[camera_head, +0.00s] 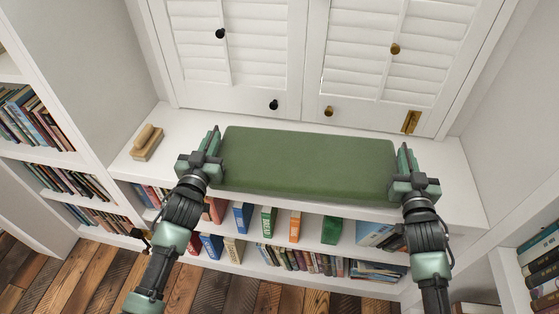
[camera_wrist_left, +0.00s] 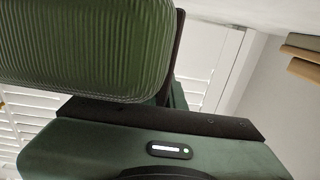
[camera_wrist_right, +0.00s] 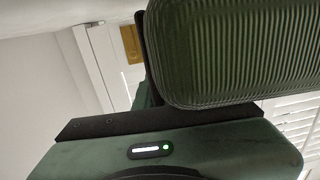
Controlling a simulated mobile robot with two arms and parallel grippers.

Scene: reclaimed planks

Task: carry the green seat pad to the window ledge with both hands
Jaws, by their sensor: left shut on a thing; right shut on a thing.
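The green seat pad (camera_head: 308,163) is a long ribbed block. In the head view it is level in front of the white shutters, over the white window ledge (camera_head: 454,190). I cannot tell whether it touches the ledge. My left gripper (camera_head: 214,146) is shut on its left end, and my right gripper (camera_head: 403,162) is shut on its right end. The pad's left end fills the upper left of the left wrist view (camera_wrist_left: 85,45). Its right end fills the upper right of the right wrist view (camera_wrist_right: 240,50). The ledge behind the pad is partly hidden.
A wooden brush-like block (camera_head: 147,143) lies on the ledge at the left. White shutters (camera_head: 350,60) with knobs stand behind. Bookshelves run below the ledge, with several books (camera_head: 295,227), and stand at both sides. The ledge is bare at its right end.

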